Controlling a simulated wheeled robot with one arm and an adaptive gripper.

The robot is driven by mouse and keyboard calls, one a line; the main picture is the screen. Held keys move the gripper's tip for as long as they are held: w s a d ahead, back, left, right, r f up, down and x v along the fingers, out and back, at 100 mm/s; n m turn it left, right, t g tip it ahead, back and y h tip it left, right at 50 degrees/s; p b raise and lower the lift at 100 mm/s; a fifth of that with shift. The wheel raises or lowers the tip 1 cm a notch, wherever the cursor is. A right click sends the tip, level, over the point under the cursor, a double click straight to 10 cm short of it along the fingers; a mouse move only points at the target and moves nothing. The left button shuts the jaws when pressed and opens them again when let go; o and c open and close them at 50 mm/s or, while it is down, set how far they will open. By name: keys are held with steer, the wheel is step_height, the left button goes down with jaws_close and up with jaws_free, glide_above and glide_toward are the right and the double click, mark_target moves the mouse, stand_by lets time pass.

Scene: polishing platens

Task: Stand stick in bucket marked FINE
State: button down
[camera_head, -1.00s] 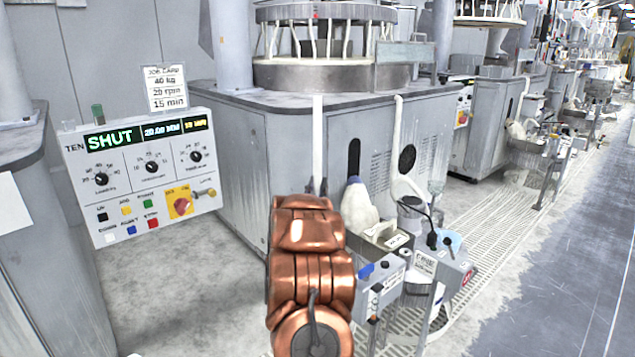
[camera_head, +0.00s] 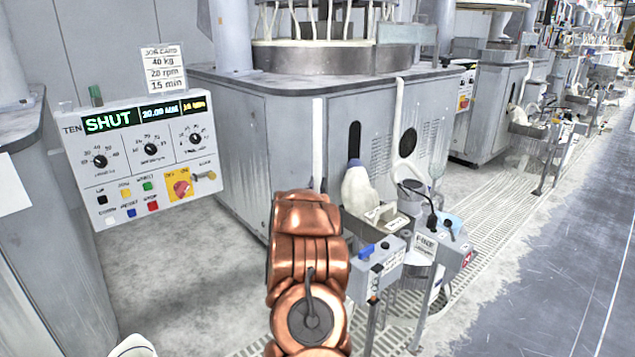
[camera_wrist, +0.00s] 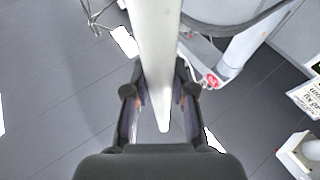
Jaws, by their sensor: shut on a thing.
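A long white stick (camera_head: 318,140) stands upright in my gripper (camera_head: 318,186), which points away from the head camera. In the wrist view the stick (camera_wrist: 156,45) runs between the two dark fingers of my gripper (camera_wrist: 157,100), which are shut on it. A pale bucket (camera_head: 421,255) with a small label stands on the floor grating to the right of my arm, partly hidden by grey control boxes. The label is too small to read surely, so I cannot confirm FINE. The stick is apart from this bucket, to its left and higher.
A grey machine (camera_head: 240,130) stands ahead. A control panel (camera_head: 150,160) reading SHUT is at left, with a job card (camera_head: 163,69) above. Two grey boxes on posts (camera_head: 378,262) (camera_head: 452,250) stand right of my arm. Bare floor (camera_head: 190,270) shows at left.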

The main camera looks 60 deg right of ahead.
step_height(320, 180, down, 10)
steer(key=b, duration=0.1)
stand_by(1.2)
steer(key=shift+b, duration=0.3)
steer(key=c, duration=0.9)
jaws_free()
steer(key=shift+f, duration=0.1)
steer(key=v, duration=0.7)
steer(key=shift+a, duration=0.2)
steer(key=shift+s, duration=0.1)
